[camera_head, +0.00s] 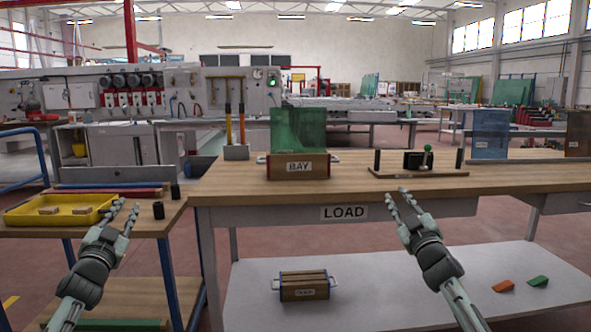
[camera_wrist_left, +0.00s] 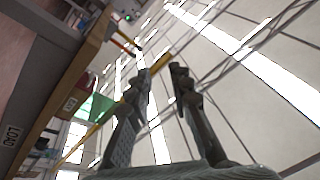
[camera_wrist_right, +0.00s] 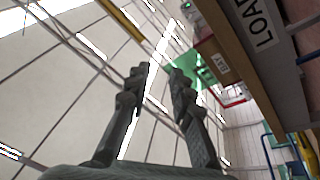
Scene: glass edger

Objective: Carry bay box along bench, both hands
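The bay box (camera_head: 285,171) is a brown wooden box with a white BAY label and a handle at each end. It stands on the bench (camera_head: 350,188) left of centre, with a green glass sheet (camera_head: 298,130) upright in it. The box also shows in the right wrist view (camera_wrist_right: 221,63), near the bench edge. My left gripper (camera_head: 127,207) is open and empty, in front of the left side table. My right gripper (camera_head: 403,194) is open and empty, in front of the bench edge, right of the box. Both are apart from the box.
A dark wooden stand with a green knob (camera_head: 427,149) is right of the box. Tools in a holder (camera_head: 236,151) stand behind left. Blue glass (camera_head: 490,135) stands further right. A yellow tray (camera_head: 60,210) is on the side table. Another handled box (camera_head: 304,287) sits on the lower shelf.

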